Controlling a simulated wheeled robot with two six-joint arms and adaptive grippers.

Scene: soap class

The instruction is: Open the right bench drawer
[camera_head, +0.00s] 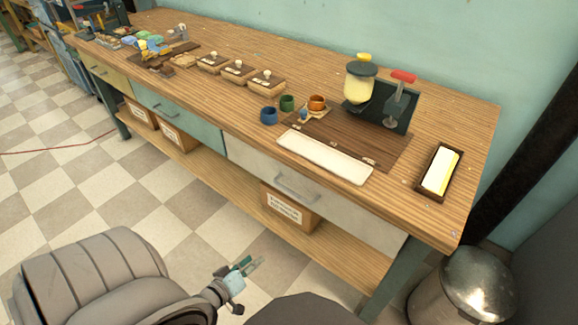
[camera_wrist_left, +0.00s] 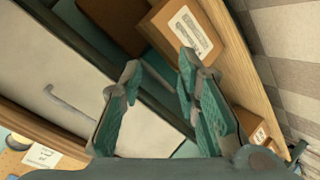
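The right bench drawer (camera_head: 310,188) has a pale grey-white front and looks flush with the wooden bench (camera_head: 365,268). Its bar handle (camera_head: 297,188) is on the front. In the left wrist view, the drawer front (camera_wrist_left: 95,75) fills the left side, with the handle (camera_wrist_left: 70,108) at lower left. My left gripper (camera_head: 250,264) is over the floor in front of the bench, below the handle in the head picture. Its teal-padded fingers (camera_wrist_left: 158,66) are spread with nothing between them. The handle is outside the fingers, to their left. My right gripper is not in view.
A labelled box (camera_head: 291,208) sits on the lower shelf beneath the drawer. A teal drawer (camera_head: 180,115) and a yellow drawer (camera_head: 103,70) are further left. A metal bin (camera_head: 465,288) stands at lower right. A white tray (camera_head: 325,157) lies on the benchtop.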

